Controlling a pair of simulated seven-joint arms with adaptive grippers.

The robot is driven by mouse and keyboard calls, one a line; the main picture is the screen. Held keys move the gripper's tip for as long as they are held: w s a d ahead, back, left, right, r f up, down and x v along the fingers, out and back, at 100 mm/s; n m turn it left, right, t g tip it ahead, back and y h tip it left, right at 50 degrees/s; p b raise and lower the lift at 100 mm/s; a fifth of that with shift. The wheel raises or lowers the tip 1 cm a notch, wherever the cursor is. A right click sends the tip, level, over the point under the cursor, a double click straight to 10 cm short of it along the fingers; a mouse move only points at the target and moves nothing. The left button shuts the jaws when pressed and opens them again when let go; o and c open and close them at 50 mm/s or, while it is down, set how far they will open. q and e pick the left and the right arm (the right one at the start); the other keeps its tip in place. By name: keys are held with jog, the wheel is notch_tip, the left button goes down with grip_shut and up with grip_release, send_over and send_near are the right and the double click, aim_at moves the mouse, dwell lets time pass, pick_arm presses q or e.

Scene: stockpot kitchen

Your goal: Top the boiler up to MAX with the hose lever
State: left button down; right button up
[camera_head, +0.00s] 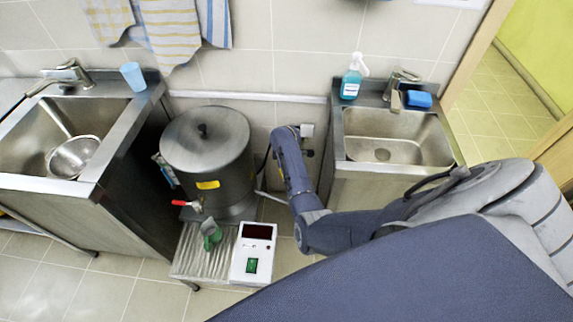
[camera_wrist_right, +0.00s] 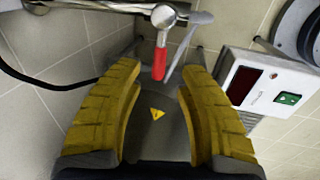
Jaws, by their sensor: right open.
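The steel boiler (camera_head: 205,150) stands between the two sinks with its lid on and a yellow label on its front. Its tap has a red handle (camera_head: 181,203); a green cup (camera_head: 211,235) is below the tap. In the right wrist view, a red lever (camera_wrist_right: 159,64) on a metal valve lies ahead between the fingertips of my right gripper (camera_wrist_right: 161,76). The yellow-padded fingers are open, with no clear contact with the lever. In the head view my arm hides most of this gripper. My left gripper is not in view. No MAX mark is readable.
A white control box (camera_head: 254,252) with a dark display and green switch stands in front of the boiler; it also shows in the right wrist view (camera_wrist_right: 268,86). A black hose (camera_wrist_right: 45,82) runs at left there. The right sink unit (camera_head: 392,140) borders my arm.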

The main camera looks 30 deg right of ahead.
jog(key=shift+w+d+f, duration=0.1)
jog(key=shift+w+f, duration=0.05)
jog(key=shift+f, duration=0.7)
jog(key=shift+w+d+f, duration=0.1)
jog(key=shift+f, duration=0.7)
jog(key=shift+w+d+f, duration=0.1)
jog(key=shift+w+f, duration=0.05)
jog(key=shift+f, duration=0.7)
grip_shut()
